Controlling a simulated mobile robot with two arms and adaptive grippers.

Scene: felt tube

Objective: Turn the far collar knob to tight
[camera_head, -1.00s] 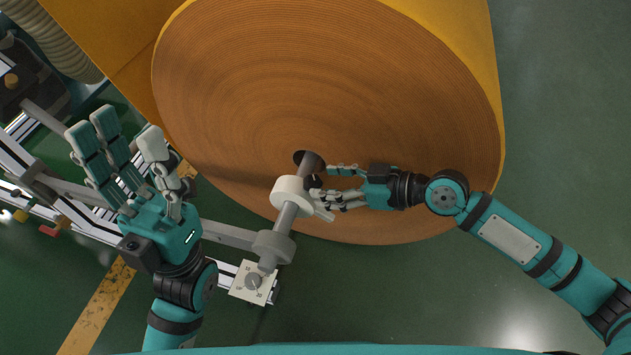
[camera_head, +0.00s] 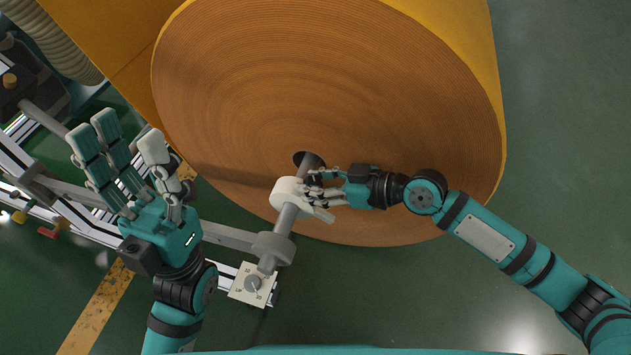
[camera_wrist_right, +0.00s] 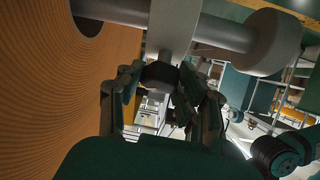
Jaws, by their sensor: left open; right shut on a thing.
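A pale collar (camera_head: 287,194) sits on the grey shaft (camera_head: 285,221) just in front of the orange felt roll (camera_head: 400,90). It also shows in the right wrist view (camera_wrist_right: 174,28). A dark knob (camera_wrist_right: 160,75) sticks out of this collar, between the fingers of my right gripper. My right gripper (camera_head: 316,187) is shut on the knob, at the collar's right side. The fingers hide most of the knob in the head view, and I cannot read its setting. My left gripper (camera_head: 130,150) is open and empty, left of the shaft, apart from the collar.
A grey shaft support (camera_head: 272,248) stands below the collar, with a white dial plate (camera_head: 253,284) near it. The roll face is close behind my right fingers. A rail frame (camera_head: 60,200) runs at the left. The green floor at the right is clear.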

